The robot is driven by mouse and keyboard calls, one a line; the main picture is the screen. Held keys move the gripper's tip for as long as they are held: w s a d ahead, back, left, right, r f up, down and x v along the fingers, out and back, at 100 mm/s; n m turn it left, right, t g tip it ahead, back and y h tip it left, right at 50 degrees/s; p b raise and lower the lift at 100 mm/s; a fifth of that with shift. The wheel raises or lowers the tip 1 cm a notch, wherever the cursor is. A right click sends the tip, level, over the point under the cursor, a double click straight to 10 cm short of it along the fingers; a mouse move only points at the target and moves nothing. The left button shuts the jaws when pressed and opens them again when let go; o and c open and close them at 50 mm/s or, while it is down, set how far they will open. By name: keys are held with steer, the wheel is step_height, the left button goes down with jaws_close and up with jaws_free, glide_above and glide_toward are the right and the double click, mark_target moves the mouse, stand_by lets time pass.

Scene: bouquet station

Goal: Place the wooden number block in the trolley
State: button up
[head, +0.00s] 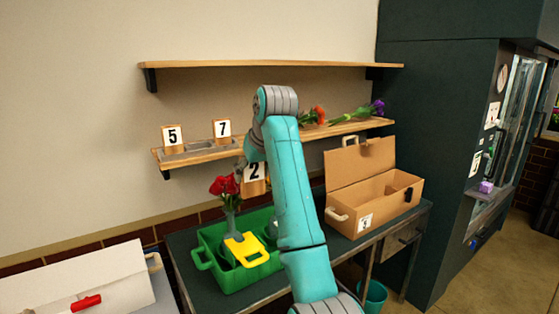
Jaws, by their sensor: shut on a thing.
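A wooden number block marked 2 (255,182) is held up in front of the wall, above the green crate and below the lower shelf. My gripper (243,170) is shut on it; the fingers are small and partly hidden by my teal arm. Two more wooden number blocks, marked 5 (172,136) and 7 (222,129), stand upright on the lower shelf. I cannot tell for certain which thing is the trolley; a dark-topped stand (345,245) with metal legs and a drawer is below.
On the stand are a green crate (207,253) with red flowers (222,186) and a yellow-handled item (246,249), and an open cardboard box (385,197). Flowers lie on the lower shelf (205,155). A pale box (75,285) is lower left; a teal bin (373,298) is underneath.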

steer(key=s+d+f+m, duration=0.15)
steer(key=d+f, duration=0.25)
steer(key=f, duration=0.8)
steer(key=s+d+f+m+h, duration=0.15)
steer(key=d+f, duration=0.35)
steer(key=f, duration=0.7)
steer(key=s+d+f, duration=0.2)
steer(key=d+f, duration=0.2)
steer(key=f, duration=0.7)
steer(key=s+d+f+m+h, duration=0.1)
steer(key=s+d+f, duration=0.5)
steer(key=s+f, duration=0.6)
steer(key=s+d+f+m, duration=0.1)
steer(key=s+d+f, duration=0.5)
steer(key=s+f, duration=0.6)
steer(key=shift+d+f+m+t+h, duration=0.2)
steer(key=shift+f+m+t+h, duration=0.15)
steer(key=shift+m+t, duration=0.05)
steer(key=shift+f, duration=0.1)
